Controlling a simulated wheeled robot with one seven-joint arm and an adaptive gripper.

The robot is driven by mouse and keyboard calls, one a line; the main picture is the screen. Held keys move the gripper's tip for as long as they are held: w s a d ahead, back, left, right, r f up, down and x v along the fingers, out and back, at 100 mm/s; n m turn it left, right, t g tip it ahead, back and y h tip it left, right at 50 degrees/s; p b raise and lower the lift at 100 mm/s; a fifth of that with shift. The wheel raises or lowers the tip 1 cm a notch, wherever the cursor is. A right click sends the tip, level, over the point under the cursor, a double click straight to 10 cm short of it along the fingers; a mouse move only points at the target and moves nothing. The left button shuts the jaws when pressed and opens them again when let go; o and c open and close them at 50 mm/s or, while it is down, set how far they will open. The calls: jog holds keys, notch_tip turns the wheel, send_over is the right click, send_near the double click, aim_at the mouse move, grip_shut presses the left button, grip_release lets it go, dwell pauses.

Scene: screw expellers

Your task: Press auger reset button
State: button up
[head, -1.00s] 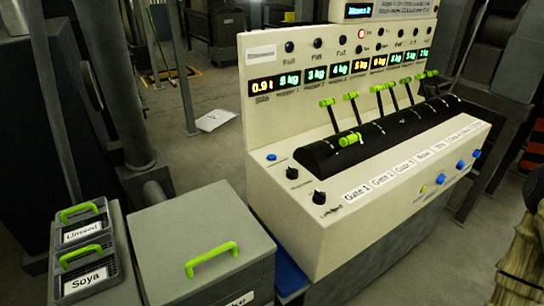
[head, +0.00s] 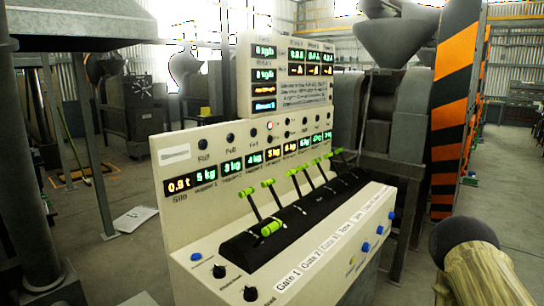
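The control console (head: 215,228) stands in the middle of the head view, white with a sloped face and an upright display panel. A round blue button (head: 196,257) sits at its left, above two black knobs (head: 219,271). A row of dark round buttons (head: 230,138) and one red-lit button (head: 269,126) lie above the displays. Button labels are too small to read, so I cannot tell which is the auger reset. My gripper is not in view.
Green-handled levers (head: 268,183) stand on the console's black curved strip; the nearest is tilted lower. A dark, rounded object with a beige, rough body (head: 480,272) is at lower right. A black-orange striped column (head: 455,105) stands behind. Floor is open at right.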

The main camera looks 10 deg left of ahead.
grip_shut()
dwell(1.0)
